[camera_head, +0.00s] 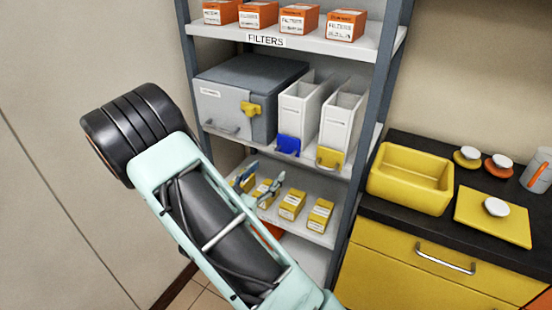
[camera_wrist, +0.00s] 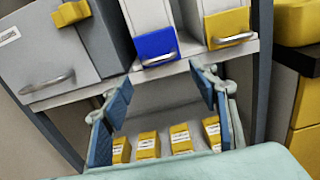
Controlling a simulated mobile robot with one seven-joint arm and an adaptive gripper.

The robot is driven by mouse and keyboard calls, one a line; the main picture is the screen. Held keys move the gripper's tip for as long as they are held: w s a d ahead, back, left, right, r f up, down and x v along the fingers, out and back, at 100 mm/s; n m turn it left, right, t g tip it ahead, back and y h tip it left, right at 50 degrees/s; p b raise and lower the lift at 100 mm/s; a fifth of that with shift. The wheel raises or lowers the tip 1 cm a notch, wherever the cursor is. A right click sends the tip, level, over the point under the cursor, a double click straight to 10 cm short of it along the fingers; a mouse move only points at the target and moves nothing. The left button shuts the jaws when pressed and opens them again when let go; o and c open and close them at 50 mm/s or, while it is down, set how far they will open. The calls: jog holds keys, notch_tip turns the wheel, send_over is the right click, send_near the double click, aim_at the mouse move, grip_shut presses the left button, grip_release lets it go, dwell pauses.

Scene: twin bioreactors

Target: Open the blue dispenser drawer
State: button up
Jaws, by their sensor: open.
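The blue dispenser drawer (camera_head: 288,146) is the low blue front of a tall white dispenser (camera_head: 297,108) on the middle shelf. It looks shut, flush under the white body. In the wrist view the blue drawer (camera_wrist: 157,44) is at upper centre, with a metal bar handle (camera_wrist: 160,59) along its lower edge. My gripper (camera_head: 262,178) is open and empty, below the drawer and in front of the lower shelf. In the wrist view its fingers (camera_wrist: 161,82) stand wide apart, their tips just below the handle, not touching it.
A yellow-fronted dispenser (camera_head: 330,156) stands close on the right. A grey cabinet (camera_head: 238,100) with a yellow latch stands on the left. Several yellow boxes (camera_head: 292,204) sit on the shelf below. A yellow bin (camera_head: 410,178) is on the counter to the right.

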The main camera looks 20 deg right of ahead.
aim_at(283, 155)
jog(key=x, duration=1)
jog(key=shift+w+d+f, duration=0.1)
jog(key=shift+w+d, duration=0.1)
jog(key=shift+d, duration=0.05)
jog(key=c, duration=1.4)
jog(key=v, duration=1.2)
jog(key=shift+f+p, duration=0.1)
jog(key=shift+p, duration=0.3)
jog(key=o, duration=1.4)
jog(key=shift+d, duration=0.1)
